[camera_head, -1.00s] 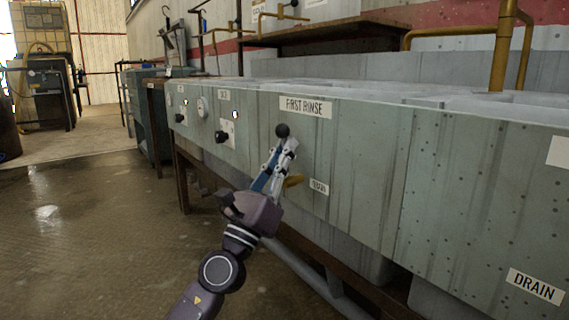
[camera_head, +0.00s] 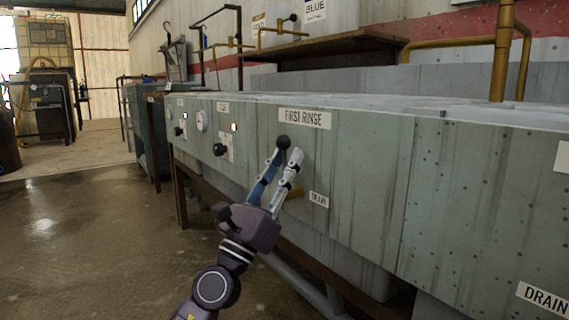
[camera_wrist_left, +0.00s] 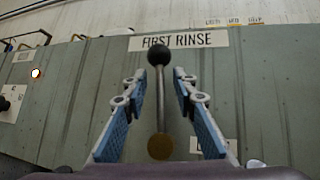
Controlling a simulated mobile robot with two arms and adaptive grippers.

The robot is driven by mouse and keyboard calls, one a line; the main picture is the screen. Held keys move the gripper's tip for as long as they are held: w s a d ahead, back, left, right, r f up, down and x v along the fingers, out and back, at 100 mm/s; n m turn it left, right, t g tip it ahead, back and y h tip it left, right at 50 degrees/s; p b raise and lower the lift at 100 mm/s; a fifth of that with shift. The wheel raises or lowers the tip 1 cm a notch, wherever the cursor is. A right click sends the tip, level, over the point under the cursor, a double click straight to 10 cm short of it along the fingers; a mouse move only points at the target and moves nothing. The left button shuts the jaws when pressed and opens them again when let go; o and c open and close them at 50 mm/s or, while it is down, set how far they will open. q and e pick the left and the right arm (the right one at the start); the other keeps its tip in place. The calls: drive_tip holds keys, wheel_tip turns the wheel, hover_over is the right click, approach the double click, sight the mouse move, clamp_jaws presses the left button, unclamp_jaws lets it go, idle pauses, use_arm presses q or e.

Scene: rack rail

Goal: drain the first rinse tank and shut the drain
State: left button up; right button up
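The first rinse drain lever has a black ball knob (camera_head: 283,142), also in the left wrist view (camera_wrist_left: 160,55). Its thin metal rod (camera_wrist_left: 160,100) stands upright above a round brass hub (camera_wrist_left: 160,147). The FIRST RINSE sign (camera_head: 304,118) is just above the knob. A small drain plate (camera_head: 319,200) is right of the hub, on the grey-green tank front. My left gripper (camera_head: 283,157) is open, with one finger on each side of the rod. The wrist view shows gaps on both sides, so it holds nothing. My right gripper is not in view.
The panel left of the lever has black knobs (camera_head: 220,149) and small lights. A larger DRAIN sign (camera_head: 543,299) is at lower right. Brass pipes (camera_head: 503,60) rise behind the tanks. The wet floor (camera_head: 80,230) at left is clear.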

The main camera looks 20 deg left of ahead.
use_arm(q)
drive_tip(key=v, duration=1.2)
idle(0.6)
